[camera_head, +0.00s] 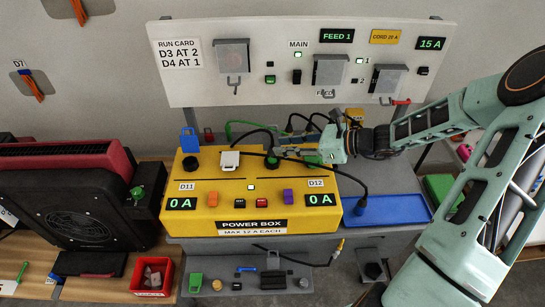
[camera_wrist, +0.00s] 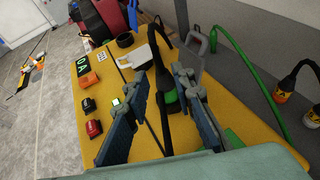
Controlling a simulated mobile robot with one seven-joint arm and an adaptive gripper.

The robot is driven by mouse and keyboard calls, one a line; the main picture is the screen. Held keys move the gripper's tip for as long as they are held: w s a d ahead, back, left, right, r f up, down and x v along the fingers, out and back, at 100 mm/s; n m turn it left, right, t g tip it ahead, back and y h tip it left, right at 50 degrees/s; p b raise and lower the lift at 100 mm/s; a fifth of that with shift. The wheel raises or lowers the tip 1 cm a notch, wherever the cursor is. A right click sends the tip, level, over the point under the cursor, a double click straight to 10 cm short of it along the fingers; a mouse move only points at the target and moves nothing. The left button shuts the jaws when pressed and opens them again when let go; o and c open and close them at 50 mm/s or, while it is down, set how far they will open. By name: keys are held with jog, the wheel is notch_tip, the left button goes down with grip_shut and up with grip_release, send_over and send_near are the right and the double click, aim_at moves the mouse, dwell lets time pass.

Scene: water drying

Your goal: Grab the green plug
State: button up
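The green plug (camera_wrist: 170,98), a dark body with a green band, stands on the yellow power box (camera_head: 185,220). A black cord rises from it. In the wrist view it lies between the two fingers of my gripper (camera_wrist: 162,85), with a visible gap on the left. My gripper is open around it; I cannot tell whether the right finger touches it. In the head view my gripper (camera_head: 283,147) is low over the back of the box, and the plug (camera_head: 271,162) shows just below the fingertips. The plug's lower end is partly hidden.
A white lever (camera_head: 230,159) stands left of the plug, and a black round socket (camera_head: 190,163) farther left. A green cable (camera_wrist: 240,65) and black cords run behind. The panel (camera_head: 185,85) rises behind.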

aim_at(272, 147)
jog(key=x, duration=0.4)
jog(key=shift+w+a+p, duration=0.2)
jog(key=shift+p, duration=0.2)
grip_shut()
